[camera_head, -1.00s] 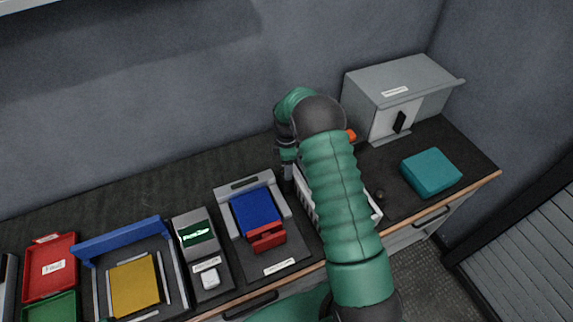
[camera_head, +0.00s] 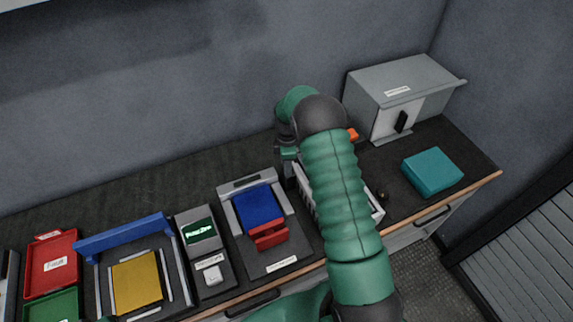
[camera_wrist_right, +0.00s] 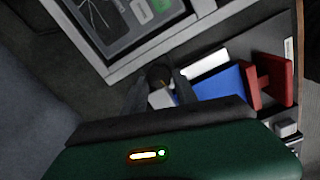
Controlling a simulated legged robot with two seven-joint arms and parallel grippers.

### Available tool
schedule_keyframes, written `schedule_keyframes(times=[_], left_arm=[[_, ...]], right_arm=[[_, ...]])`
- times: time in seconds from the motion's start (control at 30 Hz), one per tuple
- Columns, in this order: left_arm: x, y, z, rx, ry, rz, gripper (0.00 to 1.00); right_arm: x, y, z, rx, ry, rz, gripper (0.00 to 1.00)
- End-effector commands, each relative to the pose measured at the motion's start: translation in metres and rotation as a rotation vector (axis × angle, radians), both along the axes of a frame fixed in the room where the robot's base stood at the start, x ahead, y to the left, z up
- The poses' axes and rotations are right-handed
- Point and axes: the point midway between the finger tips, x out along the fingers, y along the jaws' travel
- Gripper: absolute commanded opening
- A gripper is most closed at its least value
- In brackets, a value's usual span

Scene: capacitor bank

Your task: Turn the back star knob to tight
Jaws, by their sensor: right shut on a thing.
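My right gripper (camera_head: 287,168) reaches down at the back left of a pale-framed case (camera_head: 378,212), mostly hidden behind my green right arm. In the right wrist view, the gripper (camera_wrist_right: 158,88) is shut on a dark round knob (camera_wrist_right: 160,73), which appears to be the back star knob. The fingers and dim light hide its star shape and any tight mark. The wrist view also shows the case's pale frame (camera_wrist_right: 115,70) beside the fingers. My left gripper is not in view.
Left of the case stands a fixture with a blue block (camera_head: 258,204) and red handle (camera_head: 268,235). A grey box (camera_head: 400,88) and teal block (camera_head: 432,170) stand to the right. A small dark knob (camera_head: 383,195) sits by the case. A wall closes the back.

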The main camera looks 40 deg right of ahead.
Motion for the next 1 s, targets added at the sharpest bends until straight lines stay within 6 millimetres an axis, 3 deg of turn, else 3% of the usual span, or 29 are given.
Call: schedule_keyframes(times=[0.27,1.0], left_arm=[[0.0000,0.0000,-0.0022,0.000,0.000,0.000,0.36],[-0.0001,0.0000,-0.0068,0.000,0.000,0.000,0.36]], right_arm=[[-0.0017,-0.0038,-0.0001,-0.005,0.001,-0.152,0.00],[-0.0025,-0.0036,-0.0002,-0.006,0.002,-0.844,0.00]])
